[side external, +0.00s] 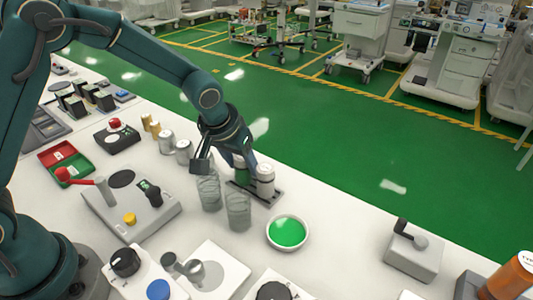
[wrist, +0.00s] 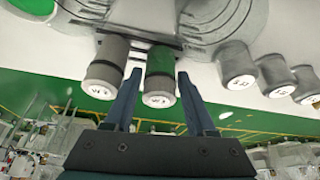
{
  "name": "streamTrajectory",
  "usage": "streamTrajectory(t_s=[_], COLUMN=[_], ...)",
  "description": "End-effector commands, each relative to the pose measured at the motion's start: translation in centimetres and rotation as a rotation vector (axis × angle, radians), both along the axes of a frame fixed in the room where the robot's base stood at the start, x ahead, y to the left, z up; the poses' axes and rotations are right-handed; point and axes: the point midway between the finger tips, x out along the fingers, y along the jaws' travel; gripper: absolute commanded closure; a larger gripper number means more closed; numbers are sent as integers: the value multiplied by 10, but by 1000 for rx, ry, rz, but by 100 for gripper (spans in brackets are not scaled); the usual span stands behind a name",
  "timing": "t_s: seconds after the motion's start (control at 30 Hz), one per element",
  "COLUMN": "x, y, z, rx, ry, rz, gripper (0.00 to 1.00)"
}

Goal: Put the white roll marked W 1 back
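A white-grey roll (side external: 265,180) stands upright on a dark slotted holder (side external: 274,197) in the side view, beside a green roll (side external: 241,172). In the wrist view the white-grey roll (wrist: 108,62) is just left of my gripper (wrist: 159,82), and the green roll (wrist: 160,72) with a pale end lies between the fingers. Both end faces carry small marks; I cannot surely tell which reads W 1. My gripper (side external: 243,163) points down over the holder. Its fingers are apart, with a gap on each side of the green roll. The fingertips are partly hidden in the side view.
Two clear glass jars (side external: 238,211) stand close in front of the holder. A green-filled dish (side external: 288,232) is to the right. Metal cans (side external: 184,151) stand to the left. A grey box with a red lever (side external: 140,210) is front left.

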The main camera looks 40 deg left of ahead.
Motion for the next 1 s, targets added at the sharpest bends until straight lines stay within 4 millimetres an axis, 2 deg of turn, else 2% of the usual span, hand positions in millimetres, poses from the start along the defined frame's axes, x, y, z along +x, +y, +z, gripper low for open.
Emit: streamTrajectory(t_s=[0.2, 0.37, 0.8, 1.0], x=[0, -3, -32, -42], y=[0, -1, -6, -7], z=[1, 12, 86, 109], rx=[0, 0, -2, 0], ry=[-1, -4, -7, -4], rz=[0, 0, -1, 0], gripper=[44, 44, 44, 44])
